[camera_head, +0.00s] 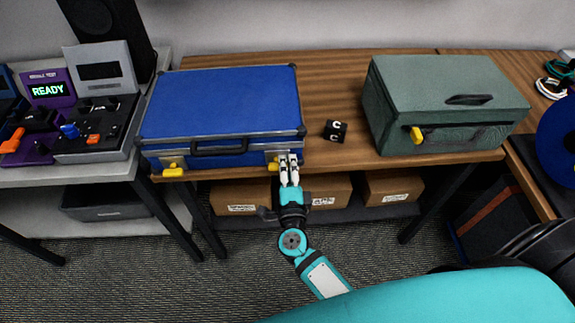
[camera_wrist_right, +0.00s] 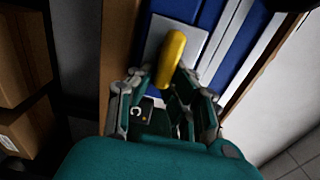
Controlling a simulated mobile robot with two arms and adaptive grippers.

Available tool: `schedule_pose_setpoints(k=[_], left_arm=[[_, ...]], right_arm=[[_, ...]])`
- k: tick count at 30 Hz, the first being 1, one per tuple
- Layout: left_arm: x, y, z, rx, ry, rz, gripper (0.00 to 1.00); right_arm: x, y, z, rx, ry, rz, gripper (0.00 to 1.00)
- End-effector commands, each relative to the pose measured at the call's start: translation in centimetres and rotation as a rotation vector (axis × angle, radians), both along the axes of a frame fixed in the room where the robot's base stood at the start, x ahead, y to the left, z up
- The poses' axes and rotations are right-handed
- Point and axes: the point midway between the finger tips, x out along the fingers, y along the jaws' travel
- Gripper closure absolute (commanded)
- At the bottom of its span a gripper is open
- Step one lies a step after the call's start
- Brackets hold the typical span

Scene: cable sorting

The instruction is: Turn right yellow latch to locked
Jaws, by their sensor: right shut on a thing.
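The blue case (camera_head: 225,105) lies closed on the wooden table, its black handle (camera_head: 218,148) facing front. Its right yellow latch (camera_head: 272,166) is at the front right corner, partly hidden by my right gripper (camera_head: 288,160). In the right wrist view the yellow latch (camera_wrist_right: 171,58) stands between the fingertips of the right gripper (camera_wrist_right: 165,85), against a pale plate on the blue case. The right gripper is shut on the latch. The left yellow latch (camera_head: 173,170) sits at the case's front left. My left gripper is not in view.
A black cube marked C (camera_head: 335,131) lies right of the blue case. A green box (camera_head: 440,105) with a yellow latch (camera_head: 416,135) stands further right. Cardboard boxes (camera_head: 240,197) sit on the shelf below. A console with a READY screen (camera_head: 48,90) is on the left.

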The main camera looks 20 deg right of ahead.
Motion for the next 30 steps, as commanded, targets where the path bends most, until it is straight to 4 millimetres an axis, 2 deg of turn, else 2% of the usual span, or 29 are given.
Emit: schedule_pose_setpoints(k=[9, 10, 16, 25, 30], left_arm=[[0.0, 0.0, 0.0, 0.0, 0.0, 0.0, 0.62], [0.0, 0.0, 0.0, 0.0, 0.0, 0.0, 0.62], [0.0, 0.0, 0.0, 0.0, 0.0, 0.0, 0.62], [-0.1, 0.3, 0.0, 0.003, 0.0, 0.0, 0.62], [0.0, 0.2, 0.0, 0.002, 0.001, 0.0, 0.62]], right_arm=[[-0.1, 0.0, -0.2, 0.004, 0.004, -0.001, 1.0], [-0.1, 0.0, -0.2, 0.004, 0.004, -0.001, 0.86], [-0.1, 0.0, -0.2, 0.003, 0.002, 0.0, 0.62], [-0.3, 0.1, -0.1, 0.002, 0.002, 0.0, 0.62], [-2.3, 0.7, -0.2, 0.003, 0.004, 0.002, 0.62]])
